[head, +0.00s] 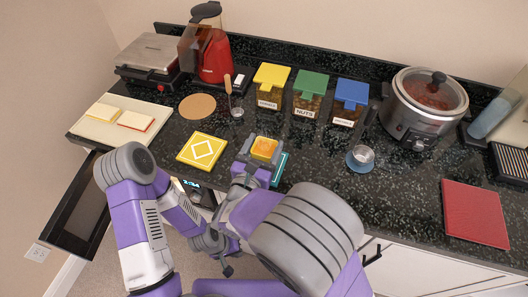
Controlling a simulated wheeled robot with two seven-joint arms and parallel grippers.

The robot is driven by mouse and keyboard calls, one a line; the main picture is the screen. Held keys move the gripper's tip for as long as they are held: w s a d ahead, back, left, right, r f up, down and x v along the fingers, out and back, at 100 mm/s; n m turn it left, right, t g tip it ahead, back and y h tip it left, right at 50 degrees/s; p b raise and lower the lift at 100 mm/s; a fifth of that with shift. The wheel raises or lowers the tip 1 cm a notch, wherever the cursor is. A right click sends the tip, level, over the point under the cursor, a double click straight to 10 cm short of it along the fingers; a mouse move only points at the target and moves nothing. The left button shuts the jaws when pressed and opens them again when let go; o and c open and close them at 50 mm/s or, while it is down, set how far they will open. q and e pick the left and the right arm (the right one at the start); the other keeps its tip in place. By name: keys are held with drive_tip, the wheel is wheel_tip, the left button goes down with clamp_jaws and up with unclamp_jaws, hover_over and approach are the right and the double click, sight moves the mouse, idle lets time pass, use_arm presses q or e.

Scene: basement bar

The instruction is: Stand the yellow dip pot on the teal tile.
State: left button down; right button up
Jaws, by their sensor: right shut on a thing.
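The yellow dip pot (264,148) shows orange-yellow at its top, between the fingers of my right gripper (262,155). That gripper is shut on it, and the pot looks upright. The teal tile (280,167) lies on the dark counter, mostly hidden by my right gripper and arm; its right part shows. The pot appears over or just beyond the tile's upper left part. I cannot tell whether it touches the tile. My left gripper (227,268) hangs low in front of the counter, away from the pot, and its jaws are too small to read.
Yellow, green and blue-lidded jars (310,92) stand behind. A glass on a blue coaster (361,157) is to the right, near a slow cooker (421,110). A red mat (475,213) lies far right.

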drive_tip(key=shift+w+f, duration=0.1)
drive_tip(key=shift+f, duration=0.7)
drive_tip(key=shift+f, duration=0.1)
drive_tip(key=o, duration=1.4)
drive_tip(key=p+v, duration=0.2)
drive_tip(key=v, duration=1)
